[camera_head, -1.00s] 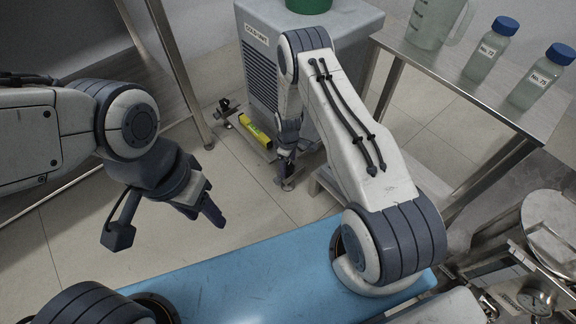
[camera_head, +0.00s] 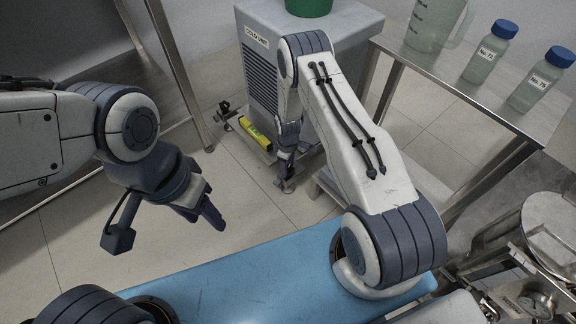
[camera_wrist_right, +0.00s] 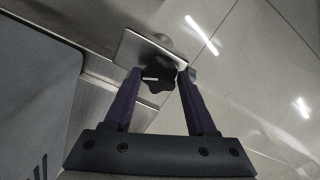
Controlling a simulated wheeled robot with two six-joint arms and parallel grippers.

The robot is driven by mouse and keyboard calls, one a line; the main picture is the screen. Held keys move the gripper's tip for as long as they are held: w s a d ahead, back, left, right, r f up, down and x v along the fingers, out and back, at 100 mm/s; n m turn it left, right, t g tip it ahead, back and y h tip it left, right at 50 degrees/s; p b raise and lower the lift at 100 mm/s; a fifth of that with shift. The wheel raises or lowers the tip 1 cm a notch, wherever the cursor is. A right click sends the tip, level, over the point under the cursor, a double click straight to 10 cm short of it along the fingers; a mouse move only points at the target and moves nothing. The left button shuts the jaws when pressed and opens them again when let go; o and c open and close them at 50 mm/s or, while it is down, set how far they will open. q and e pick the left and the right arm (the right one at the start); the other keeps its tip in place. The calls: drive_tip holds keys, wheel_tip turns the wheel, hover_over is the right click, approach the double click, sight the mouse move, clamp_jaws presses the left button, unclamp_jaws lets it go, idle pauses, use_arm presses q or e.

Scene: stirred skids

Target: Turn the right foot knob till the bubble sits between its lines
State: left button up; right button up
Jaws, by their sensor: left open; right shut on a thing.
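The right foot knob (camera_wrist_right: 158,78) is a black lobed knob with a white mark, seen in the right wrist view below a metal bracket plate (camera_wrist_right: 140,50). My right gripper (camera_wrist_right: 160,80) is shut on it, one finger on each side. In the head view my right gripper (camera_head: 286,168) is low at the skid's front right corner and hides the knob there. The yellow level (camera_head: 255,133) lies on the skid's front rail; its bubble is too small to read. My left gripper (camera_head: 212,212) is open and empty, above the floor at left.
The grey cold unit (camera_head: 262,85) stands on the skid with a green container (camera_head: 308,5) on top. A steel table (camera_head: 470,85) with two blue-capped bottles (camera_head: 490,50) and a jug (camera_head: 437,22) is at right. A blue surface (camera_head: 270,272) lies in front. Open floor is at centre left.

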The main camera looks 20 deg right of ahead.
drive_tip(key=shift+m, duration=0.4)
drive_tip(key=shift+r+m+p, duration=0.1)
drive_tip(key=shift+m+p, duration=0.6)
drive_tip(key=shift+m, duration=0.4)
drive_tip(key=m+p, duration=0.1)
drive_tip(key=m, duration=0.1)
drive_tip(key=shift+m, duration=0.3)
drive_tip(key=m+p, duration=0.1)
drive_tip(key=m, duration=0.5)
drive_tip(key=m+p, duration=0.1)
drive_tip(key=m, duration=0.6)
drive_tip(key=shift+m, duration=0.3)
drive_tip(key=m+p, duration=0.1)
drive_tip(key=m, duration=0.5)
drive_tip(key=shift+s+f+m, duration=0.1)
drive_tip(key=shift+f+m, duration=0.1)
drive_tip(key=shift+m, duration=0.1)
